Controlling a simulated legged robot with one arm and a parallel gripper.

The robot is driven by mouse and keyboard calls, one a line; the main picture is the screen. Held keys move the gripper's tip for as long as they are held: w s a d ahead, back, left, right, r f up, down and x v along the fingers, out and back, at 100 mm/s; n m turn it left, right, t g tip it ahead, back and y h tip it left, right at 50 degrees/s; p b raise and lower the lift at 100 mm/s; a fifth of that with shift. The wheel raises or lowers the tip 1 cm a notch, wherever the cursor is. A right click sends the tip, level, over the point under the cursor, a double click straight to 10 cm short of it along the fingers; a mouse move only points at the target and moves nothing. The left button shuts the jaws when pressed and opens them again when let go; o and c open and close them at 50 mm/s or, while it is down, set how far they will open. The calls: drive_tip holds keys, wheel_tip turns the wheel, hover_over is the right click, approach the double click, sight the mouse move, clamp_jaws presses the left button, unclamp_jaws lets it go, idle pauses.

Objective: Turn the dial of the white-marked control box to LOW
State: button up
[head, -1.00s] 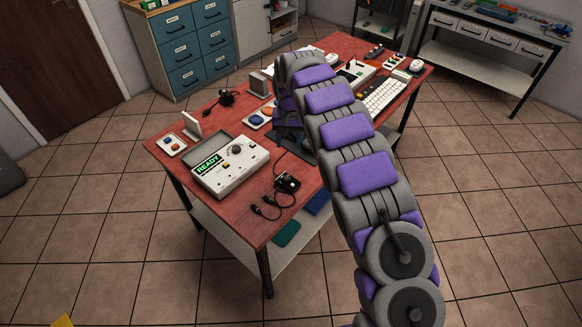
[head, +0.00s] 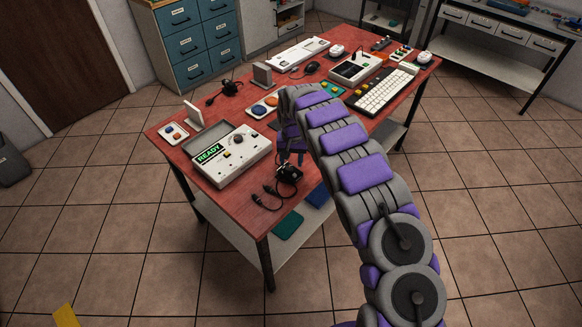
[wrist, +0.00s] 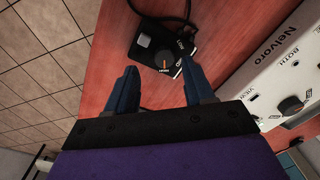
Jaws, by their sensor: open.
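A small black control box (head: 289,175) with a cable lies near the table's front edge. I cannot tell whether the fingers touch the box.
A white device (head: 232,158) with a READY display and its own knobs stands left of the box; it also fills the right of the wrist view (wrist: 275,80). Black cables (head: 265,197) lie at the front edge. A keyboard (head: 382,92) and several other devices stand farther back.

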sight(289, 168)
drive_tip(key=f, duration=0.2)
drive_tip(key=shift+a+f, duration=0.3)
drive_tip(key=shift+f, duration=0.1)
drive_tip(key=shift+a+f, duration=0.2)
drive_tip(key=shift+a, duration=0.1)
drive_tip(key=shift+d, duration=0.15)
drive_tip(key=shift+d+r, duration=0.1)
drive_tip(key=shift+d, duration=0.15)
drive_tip(key=c, duration=0.3)
drive_tip(key=shift+a, duration=0.2)
clamp_jaws()
